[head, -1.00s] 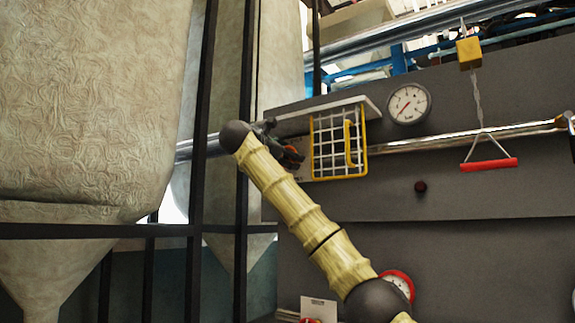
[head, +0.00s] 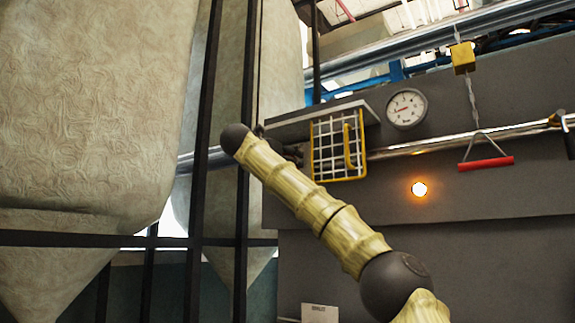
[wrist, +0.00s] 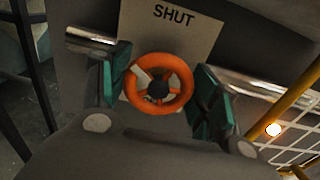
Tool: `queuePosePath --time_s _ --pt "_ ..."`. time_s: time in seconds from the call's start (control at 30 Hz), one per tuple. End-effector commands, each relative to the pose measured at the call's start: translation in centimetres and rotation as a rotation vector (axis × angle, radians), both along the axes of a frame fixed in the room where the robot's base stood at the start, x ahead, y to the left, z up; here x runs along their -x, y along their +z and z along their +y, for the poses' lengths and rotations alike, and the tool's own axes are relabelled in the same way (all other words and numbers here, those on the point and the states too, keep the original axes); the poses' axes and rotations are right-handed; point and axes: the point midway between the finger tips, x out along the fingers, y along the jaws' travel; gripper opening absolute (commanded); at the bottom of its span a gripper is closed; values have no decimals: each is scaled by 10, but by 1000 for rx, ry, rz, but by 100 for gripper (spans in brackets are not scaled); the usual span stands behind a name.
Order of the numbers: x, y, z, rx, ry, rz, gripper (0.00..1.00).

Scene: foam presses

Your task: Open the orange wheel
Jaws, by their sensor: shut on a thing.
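The orange wheel (wrist: 160,106) is a small ring with spokes and a dark hub, in the middle of the wrist view. A pale plate marked "SHUT" (wrist: 173,16) is behind it. My gripper (wrist: 162,80) has one green-padded finger on each side of the wheel and is shut on its rim. In the head view the wheel cannot be made out, and my gripper is mostly hidden behind the end of my arm.
A yellow-framed wire grid (head: 339,146) is right of my arm's end, under a shelf. A gauge (head: 406,108), a lit orange lamp (head: 419,189) and a hanging red handle (head: 486,163) are farther right. Dark posts (head: 203,120) and large pale hoppers (head: 90,110) stand left.

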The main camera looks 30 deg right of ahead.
Motion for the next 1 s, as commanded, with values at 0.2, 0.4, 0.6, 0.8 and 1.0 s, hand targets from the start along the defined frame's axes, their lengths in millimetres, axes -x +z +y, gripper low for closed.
queuePosePath --time_s 0.2,0.4,0.6,0.8,1.0 --pt "-1 -2 0 75 -3 187 38" --pt "-2 -2 0 138 -2 342 38" --pt "-3 -3 1 185 -1 459 38" --pt "-4 -4 1 215 0 531 38" --pt "-4 -4 1 228 0 562 38"
